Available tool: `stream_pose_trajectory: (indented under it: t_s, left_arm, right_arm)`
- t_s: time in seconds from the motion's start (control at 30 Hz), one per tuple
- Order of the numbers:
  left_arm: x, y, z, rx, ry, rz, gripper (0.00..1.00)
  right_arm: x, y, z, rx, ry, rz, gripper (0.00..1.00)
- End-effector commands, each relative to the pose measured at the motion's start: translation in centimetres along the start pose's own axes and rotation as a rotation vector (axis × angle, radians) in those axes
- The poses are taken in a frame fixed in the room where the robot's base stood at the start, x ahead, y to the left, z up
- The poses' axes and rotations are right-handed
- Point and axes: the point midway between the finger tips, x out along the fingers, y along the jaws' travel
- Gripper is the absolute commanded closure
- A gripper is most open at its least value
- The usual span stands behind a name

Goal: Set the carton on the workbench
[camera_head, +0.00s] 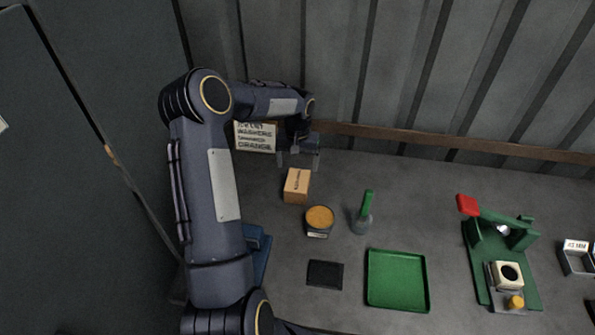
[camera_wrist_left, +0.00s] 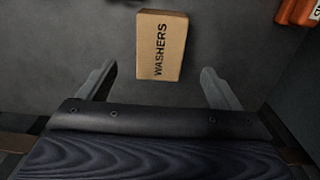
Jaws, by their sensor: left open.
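The carton (camera_head: 297,187) is a small tan box standing on the grey workbench (camera_head: 345,210), near its back left. In the left wrist view the carton (camera_wrist_left: 162,46) lies ahead of the fingers, with the word WASHERS on its top. My left gripper (camera_head: 299,160) is open and empty, just behind and above the carton in the head view. In the left wrist view its two fingers (camera_wrist_left: 158,88) are spread apart with a gap between them and the carton. My right gripper is not in view.
A round tin (camera_head: 319,218), a green-handled brush (camera_head: 362,214), a black pad (camera_head: 325,274) and a green tray (camera_head: 397,280) are on the bench. A green press (camera_head: 495,245) stands at right. A sign (camera_head: 255,137) is behind my arm. Bare bench lies between the brush and press.

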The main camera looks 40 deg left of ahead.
Motion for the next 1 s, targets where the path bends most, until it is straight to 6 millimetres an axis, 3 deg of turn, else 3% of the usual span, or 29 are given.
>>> stream_pose_trajectory:
  t_s: [0.17, 0.33, 0.5, 0.63, 0.8, 1.0]
  left_arm:
    - [-2.0, 0.2, 0.4, 0.010, 0.008, 0.002, 0.15]
    - [-7.5, 1.8, 3.8, 0.083, 0.063, 0.021, 0.15]
    - [-13.8, 3.5, 11.1, 0.175, 0.140, 0.078, 0.15]
    - [-16.7, 4.2, 17.4, 0.227, 0.202, 0.147, 0.15]
    - [-17.8, 4.8, 25.6, 0.282, 0.280, 0.272, 0.15]
    - [-16.8, 5.7, 32.1, 0.327, 0.346, 0.416, 0.15]
  right_arm:
    - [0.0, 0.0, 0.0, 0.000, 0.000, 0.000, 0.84]
    - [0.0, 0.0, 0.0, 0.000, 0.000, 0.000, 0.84]
    - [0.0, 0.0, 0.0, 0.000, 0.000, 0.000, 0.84]
    - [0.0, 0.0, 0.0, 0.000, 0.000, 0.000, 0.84]
    - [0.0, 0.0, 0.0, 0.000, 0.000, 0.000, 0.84]
    - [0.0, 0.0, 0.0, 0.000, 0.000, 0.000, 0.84]
